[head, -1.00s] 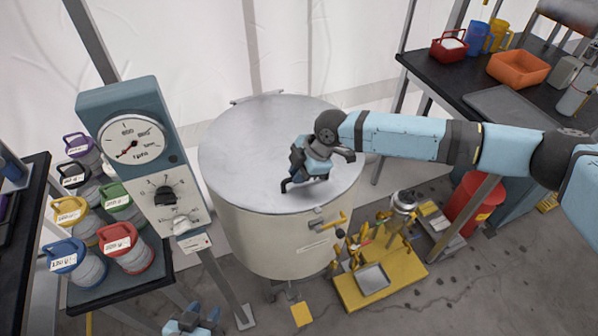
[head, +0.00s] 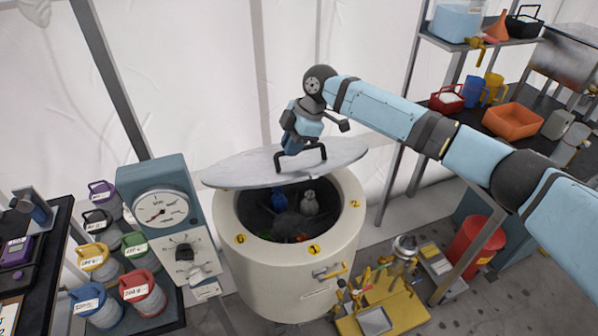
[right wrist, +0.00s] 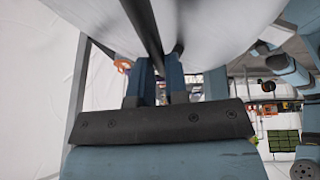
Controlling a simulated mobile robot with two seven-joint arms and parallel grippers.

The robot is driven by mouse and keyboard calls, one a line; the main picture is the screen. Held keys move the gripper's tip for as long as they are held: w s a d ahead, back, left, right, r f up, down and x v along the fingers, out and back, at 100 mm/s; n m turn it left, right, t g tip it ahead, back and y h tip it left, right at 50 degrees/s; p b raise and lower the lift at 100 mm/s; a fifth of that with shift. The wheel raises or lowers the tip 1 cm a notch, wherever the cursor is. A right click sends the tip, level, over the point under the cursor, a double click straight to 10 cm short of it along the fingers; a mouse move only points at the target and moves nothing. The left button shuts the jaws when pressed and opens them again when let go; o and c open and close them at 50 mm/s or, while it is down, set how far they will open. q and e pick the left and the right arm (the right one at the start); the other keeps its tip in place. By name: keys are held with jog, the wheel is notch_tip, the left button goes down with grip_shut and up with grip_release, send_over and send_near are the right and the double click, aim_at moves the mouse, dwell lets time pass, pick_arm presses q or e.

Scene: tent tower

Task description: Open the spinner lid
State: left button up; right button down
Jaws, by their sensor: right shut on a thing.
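The spinner (head: 290,262) is a cream drum with numbered yellow marks on its rim, standing in the middle of the head view. Its round grey lid (head: 240,172) is raised and tilted up toward the back, leaving the drum's front open. Dark compartments show inside, with a grey bottle-like item (head: 309,203) and a blue item (head: 279,200). My right gripper (head: 298,152) is shut on the lid's black handle (head: 318,153). The handle also shows as a dark bar between the fingers in the right wrist view (right wrist: 148,40). My left gripper is not in view.
A control box with a dial (head: 163,215) stands left of the drum, beside coloured-lid jars (head: 140,290). A yellow platform with tools (head: 385,312) and a red bin (head: 474,240) are at right. A dark shelf bench (head: 480,130) stands behind right.

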jog(key=shift+w+a+r, duration=0.25)
jog(key=shift+w+r, duration=0.55)
jog(key=shift+r, duration=0.05)
jog(key=shift+w+a+r, duration=0.25)
jog(key=shift+w+r, duration=0.55)
jog(key=shift+r, duration=0.05)
